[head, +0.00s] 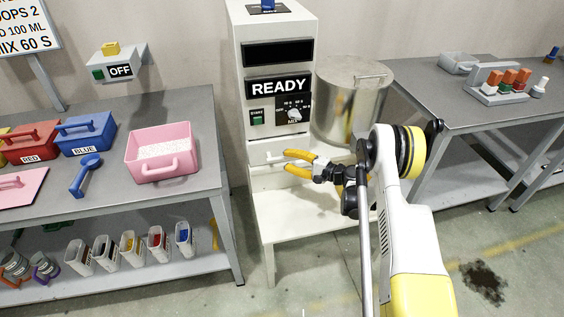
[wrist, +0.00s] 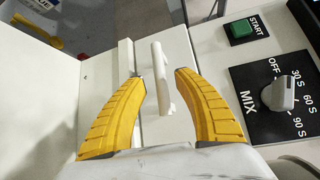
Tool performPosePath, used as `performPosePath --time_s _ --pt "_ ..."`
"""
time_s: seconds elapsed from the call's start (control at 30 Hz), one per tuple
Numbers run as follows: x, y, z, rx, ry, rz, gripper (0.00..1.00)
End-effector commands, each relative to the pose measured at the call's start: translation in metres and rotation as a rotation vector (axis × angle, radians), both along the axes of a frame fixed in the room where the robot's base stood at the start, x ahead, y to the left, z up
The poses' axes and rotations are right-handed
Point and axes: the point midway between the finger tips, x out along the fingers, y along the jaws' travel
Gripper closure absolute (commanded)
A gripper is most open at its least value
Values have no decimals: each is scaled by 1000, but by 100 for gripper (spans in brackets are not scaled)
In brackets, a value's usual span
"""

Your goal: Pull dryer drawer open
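The dryer is a tall white cabinet (head: 252,73) with a READY display, a green start button and a MIX dial. Its drawer front (wrist: 182,45) is a white panel below the controls. A white bar handle (wrist: 161,75) stands out from the panel; in the head view the handle (head: 270,157) shows just left of my fingertips. My gripper (head: 286,160) has yellow fingers and is open. In the wrist view the handle lies between the two spread fingers, with a gap on each side. The drawer looks shut, though my arm and fingers hide part of its front.
The dryer stands on a white stand (head: 300,217) with a bare lower top. A grey bench (head: 110,200) with a pink tub (head: 180,171) is left. Another grey table (head: 440,80) is right.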

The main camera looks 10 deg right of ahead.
Motion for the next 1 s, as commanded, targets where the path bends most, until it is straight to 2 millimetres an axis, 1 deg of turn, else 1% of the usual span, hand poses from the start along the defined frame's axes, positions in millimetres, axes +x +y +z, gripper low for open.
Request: performPosePath --time_s 0.03,0.2,0.53,0.57,0.6,0.67,0.7,1.0 --pt "5 7 -3 0 -1 2 62" --pt "18 19 -4 -1 0 1 62" --pt "21 21 -3 0 0 -1 62" --pt "21 21 -3 0 0 -1 67" --pt "21 21 -3 0 0 -1 79" --pt "21 21 -3 0 0 -1 97" --pt "21 21 -3 0 0 -1 100" --pt "21 21 -3 0 0 -1 100"
